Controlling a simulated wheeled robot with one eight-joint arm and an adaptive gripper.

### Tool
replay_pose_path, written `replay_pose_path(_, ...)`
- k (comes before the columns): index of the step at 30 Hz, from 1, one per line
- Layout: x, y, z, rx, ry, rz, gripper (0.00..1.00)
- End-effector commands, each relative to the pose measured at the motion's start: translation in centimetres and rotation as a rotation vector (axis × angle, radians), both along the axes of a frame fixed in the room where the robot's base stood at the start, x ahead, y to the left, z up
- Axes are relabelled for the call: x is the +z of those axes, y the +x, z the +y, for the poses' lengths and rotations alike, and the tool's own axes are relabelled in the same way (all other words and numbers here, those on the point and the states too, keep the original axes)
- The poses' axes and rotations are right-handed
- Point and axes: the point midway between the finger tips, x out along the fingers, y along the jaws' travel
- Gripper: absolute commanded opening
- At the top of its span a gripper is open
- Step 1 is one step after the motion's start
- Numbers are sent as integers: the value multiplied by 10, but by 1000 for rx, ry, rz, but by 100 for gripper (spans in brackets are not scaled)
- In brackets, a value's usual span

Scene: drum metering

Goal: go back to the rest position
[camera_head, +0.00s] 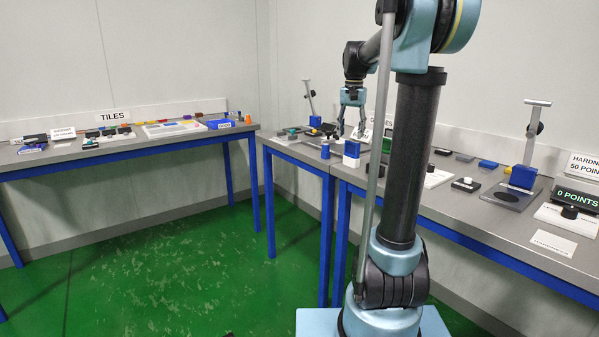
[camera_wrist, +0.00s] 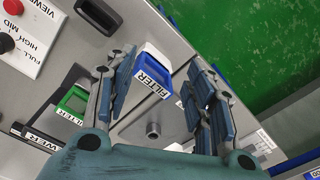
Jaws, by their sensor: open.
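My gripper (camera_head: 353,97) hangs above the grey bench in the corner, at the end of my raised arm. In the wrist view my gripper (camera_wrist: 160,95) has its two fingers apart, with nothing between the pads. Beneath and beyond the fingers stands a white and blue block labelled FILTER (camera_wrist: 152,72); it also shows in the head view as a blue and white block (camera_head: 351,154) near the bench's front edge. A gap between the gripper and this block shows in the head view. My arm hides part of the right bench.
A green block (camera_wrist: 75,100) and a panel with a red button (camera_wrist: 14,7) lie near. The left bench (camera_head: 180,146) carries tiles and a TILES sign (camera_head: 112,116). On the right bench stand a press (camera_head: 529,150) and a 0 POINTS display (camera_head: 577,198). Green floor (camera_head: 170,260) is clear.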

Motion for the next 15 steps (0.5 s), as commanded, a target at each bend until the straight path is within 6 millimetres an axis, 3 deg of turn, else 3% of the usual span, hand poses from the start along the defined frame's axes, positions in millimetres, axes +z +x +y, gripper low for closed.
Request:
replay_pose_path(3, -9, -38, -1, 36, -2, -14, 49)
replay_pose_path(15, -61, -155, -2, 165, -12, -62, 49)
